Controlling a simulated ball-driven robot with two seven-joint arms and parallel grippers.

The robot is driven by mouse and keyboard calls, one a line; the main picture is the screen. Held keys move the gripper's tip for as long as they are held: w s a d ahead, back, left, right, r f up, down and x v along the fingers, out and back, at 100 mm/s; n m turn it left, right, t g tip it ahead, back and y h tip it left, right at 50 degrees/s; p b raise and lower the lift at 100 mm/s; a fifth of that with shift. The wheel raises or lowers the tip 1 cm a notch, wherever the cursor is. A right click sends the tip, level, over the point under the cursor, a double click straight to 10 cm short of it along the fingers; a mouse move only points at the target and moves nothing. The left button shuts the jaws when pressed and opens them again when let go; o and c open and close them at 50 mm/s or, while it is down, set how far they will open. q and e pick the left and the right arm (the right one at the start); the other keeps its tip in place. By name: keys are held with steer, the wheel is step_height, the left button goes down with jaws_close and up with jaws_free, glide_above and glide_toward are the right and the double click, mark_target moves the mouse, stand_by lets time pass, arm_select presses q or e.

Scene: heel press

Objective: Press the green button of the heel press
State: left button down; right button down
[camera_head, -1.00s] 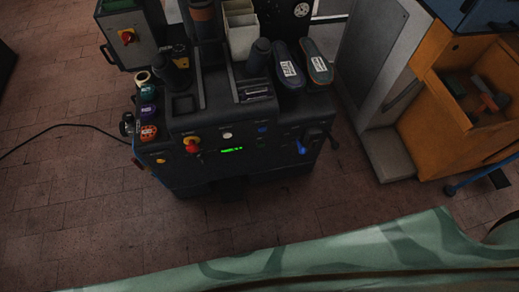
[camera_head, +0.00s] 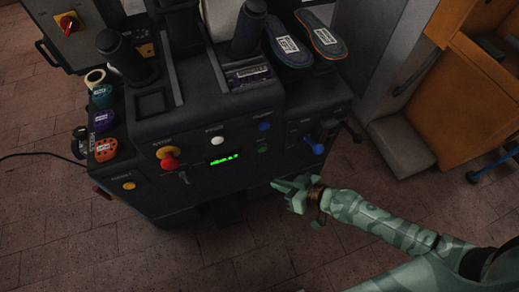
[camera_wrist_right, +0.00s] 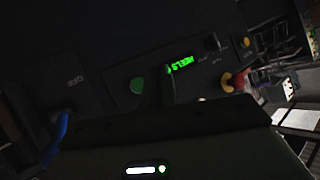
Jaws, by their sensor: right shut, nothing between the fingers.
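The heel press (camera_head: 190,200) is a dark machine with a front control panel. Its green button (camera_head: 262,146) is small and dark in the head view, below a blue button (camera_head: 264,126) and right of the lit green display (camera_head: 224,160). The green button also shows in the right wrist view (camera_wrist_right: 137,85), left of the display (camera_wrist_right: 181,64). My right gripper (camera_head: 275,184) is shut and empty, in front of the panel and below the green button in the head picture. It appears apart from the button. My left gripper is not in view.
A red and yellow knob (camera_head: 169,159) and a white button (camera_head: 217,141) are on the panel's left part. A blue lever (camera_head: 316,147) is at its right. Shoe soles (camera_head: 288,46) lie on top. An orange cabinet (camera_head: 470,95) stands right. Tiled floor is free in front.

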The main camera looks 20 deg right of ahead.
mark_target(262, 149)
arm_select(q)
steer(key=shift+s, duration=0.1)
arm_select(e)
steer(key=shift+f+n, duration=0.1)
steer(key=shift+n, duration=0.2)
steer(key=shift+w, duration=0.15)
